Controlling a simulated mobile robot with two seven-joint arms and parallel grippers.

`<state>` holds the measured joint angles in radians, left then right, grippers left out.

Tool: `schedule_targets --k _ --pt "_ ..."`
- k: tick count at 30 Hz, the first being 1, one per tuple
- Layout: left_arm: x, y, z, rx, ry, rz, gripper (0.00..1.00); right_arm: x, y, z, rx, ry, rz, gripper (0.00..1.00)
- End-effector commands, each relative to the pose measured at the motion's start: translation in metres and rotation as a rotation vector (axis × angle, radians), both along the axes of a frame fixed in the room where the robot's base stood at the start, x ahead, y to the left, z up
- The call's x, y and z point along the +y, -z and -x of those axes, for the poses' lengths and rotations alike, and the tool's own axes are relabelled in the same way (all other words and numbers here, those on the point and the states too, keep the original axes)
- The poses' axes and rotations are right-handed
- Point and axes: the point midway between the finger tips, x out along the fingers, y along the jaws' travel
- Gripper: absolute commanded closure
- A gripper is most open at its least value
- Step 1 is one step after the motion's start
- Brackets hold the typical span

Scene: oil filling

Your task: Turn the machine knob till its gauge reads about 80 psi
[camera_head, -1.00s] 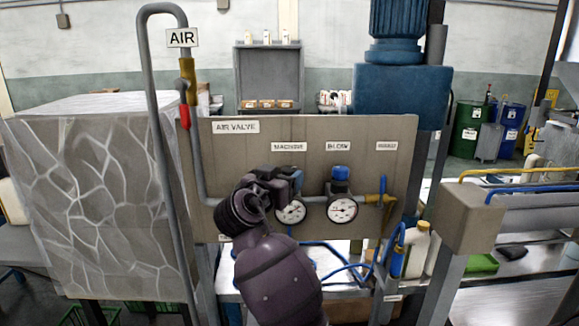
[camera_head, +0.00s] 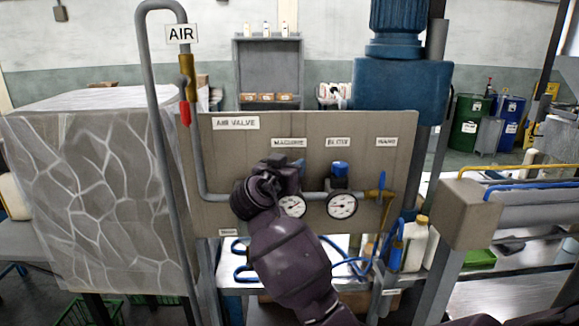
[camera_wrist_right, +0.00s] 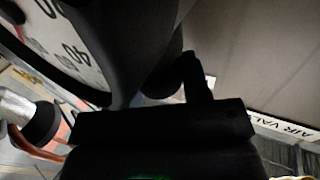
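The machine gauge (camera_head: 292,205) is a round white dial on the grey panel (camera_head: 240,160), under the "MACHINE" label (camera_head: 289,143). Its needle is too small to read. My right gripper (camera_head: 287,174) is at the machine knob (camera_head: 299,165), just above this gauge, and hides most of the knob; only a bit of blue shows. In the right wrist view, part of a gauge dial (camera_wrist_right: 72,45) with a "40" fills the upper left, close to a dark finger (camera_wrist_right: 197,78). The finger opening is hidden. My left gripper is not in view.
A second gauge (camera_head: 342,205) with a blue knob (camera_head: 340,169) is on the right. A yellow pipe with a blue lever (camera_head: 381,187) is at the panel's right edge. A red handle (camera_head: 185,112) hangs on the "AIR" pipe at left. Blue hoses (camera_head: 350,266) run below.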

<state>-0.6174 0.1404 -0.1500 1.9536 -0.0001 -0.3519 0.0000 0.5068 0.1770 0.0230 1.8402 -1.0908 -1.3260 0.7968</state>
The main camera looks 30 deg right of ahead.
Motion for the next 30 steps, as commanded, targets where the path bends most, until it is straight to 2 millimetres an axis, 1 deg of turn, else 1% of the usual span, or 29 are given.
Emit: schedule_targets --k 5,10,15,18,28,29,30 --pt "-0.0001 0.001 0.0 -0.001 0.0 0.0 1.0 0.0 0.0009 0.0002 0.001 -0.018 -0.002 0.8" --pt "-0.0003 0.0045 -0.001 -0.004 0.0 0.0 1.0 -0.0006 0.0023 0.0007 0.002 -0.121 -0.003 0.8" --pt "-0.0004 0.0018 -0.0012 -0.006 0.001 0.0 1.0 -0.0003 0.0012 0.0004 0.003 -0.215 -0.003 0.8" --pt "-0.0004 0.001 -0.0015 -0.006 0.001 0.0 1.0 0.0003 0.0008 0.0002 0.001 -0.243 -0.002 0.8" --pt "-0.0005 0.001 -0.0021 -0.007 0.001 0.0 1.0 0.0003 0.0007 0.0002 0.001 -0.25 0.0 0.8" --pt "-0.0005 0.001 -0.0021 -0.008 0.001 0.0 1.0 0.0003 0.0007 0.0002 0.001 -0.25 0.0 0.52" --pt "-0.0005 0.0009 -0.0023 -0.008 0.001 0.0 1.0 0.0003 0.0007 0.0002 0.001 -0.25 0.0 0.46"
